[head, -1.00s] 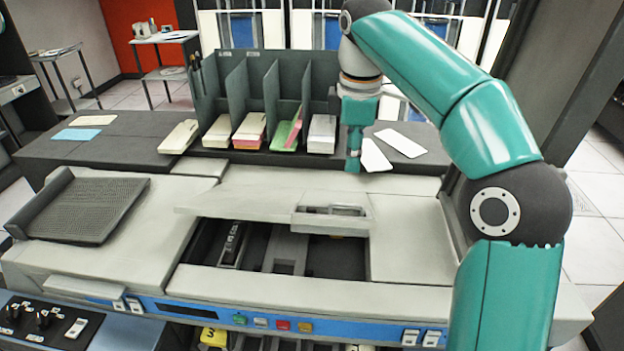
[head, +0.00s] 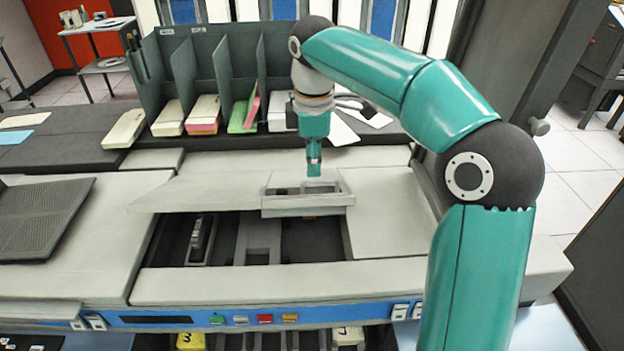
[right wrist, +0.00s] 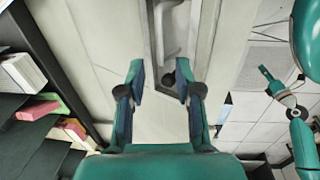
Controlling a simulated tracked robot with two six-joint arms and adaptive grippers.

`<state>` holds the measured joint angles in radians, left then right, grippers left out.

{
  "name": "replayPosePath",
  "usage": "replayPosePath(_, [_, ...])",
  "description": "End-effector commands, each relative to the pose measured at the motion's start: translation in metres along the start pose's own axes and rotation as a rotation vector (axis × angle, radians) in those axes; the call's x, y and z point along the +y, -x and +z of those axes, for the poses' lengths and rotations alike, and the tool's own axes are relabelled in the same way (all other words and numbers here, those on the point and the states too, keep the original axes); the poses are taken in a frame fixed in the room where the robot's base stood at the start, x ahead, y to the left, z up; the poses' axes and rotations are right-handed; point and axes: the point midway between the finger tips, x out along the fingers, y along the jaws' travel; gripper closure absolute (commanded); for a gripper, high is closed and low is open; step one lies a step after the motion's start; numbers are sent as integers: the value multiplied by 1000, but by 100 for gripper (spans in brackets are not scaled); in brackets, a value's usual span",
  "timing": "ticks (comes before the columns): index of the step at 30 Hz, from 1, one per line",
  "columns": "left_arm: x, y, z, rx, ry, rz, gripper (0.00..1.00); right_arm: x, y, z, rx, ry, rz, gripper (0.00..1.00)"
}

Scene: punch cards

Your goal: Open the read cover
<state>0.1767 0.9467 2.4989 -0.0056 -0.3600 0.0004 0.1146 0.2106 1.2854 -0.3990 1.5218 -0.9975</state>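The read cover (head: 195,192) is a pale grey panel in the machine's top, standing over a dark cavity with its front edge above the opening. At its right end is a framed recess (head: 308,208) with a dark slot. My right gripper (head: 314,172) points down just above the back of this recess; contact cannot be told. In the right wrist view its two fingers (right wrist: 160,82) are apart with nothing between them, and a long recess shows beyond. A small teal arm end, apparently my left gripper (right wrist: 268,80), shows at the right edge, too small to read.
A dark card rack (head: 215,80) with several card stacks stands behind the machine. Loose white cards lie on the back ledge, right of the rack. A dark ribbed tray (head: 45,215) lies at left. Coloured buttons (head: 265,319) line the front panel.

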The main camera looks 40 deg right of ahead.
Motion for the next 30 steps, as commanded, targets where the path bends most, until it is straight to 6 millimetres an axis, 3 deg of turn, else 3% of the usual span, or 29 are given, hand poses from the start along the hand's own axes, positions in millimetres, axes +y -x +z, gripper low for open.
replayPosePath(3, [-2,-4,0,0,0,0,60,-1,-22,1,-1,0,-3,66])
replayPosePath(7, [-2,-5,0,0,0,0,60,0,-35,0,-1,1,-2,66])
replayPosePath(20, [-2,-6,0,0,0,0,60,0,-43,0,0,1,-1,66])
replayPosePath(26, [-2,-6,0,0,0,0,60,0,-43,0,0,1,0,99])
replayPosePath(30, [-2,-6,0,0,0,0,60,0,-43,0,0,1,0,100])
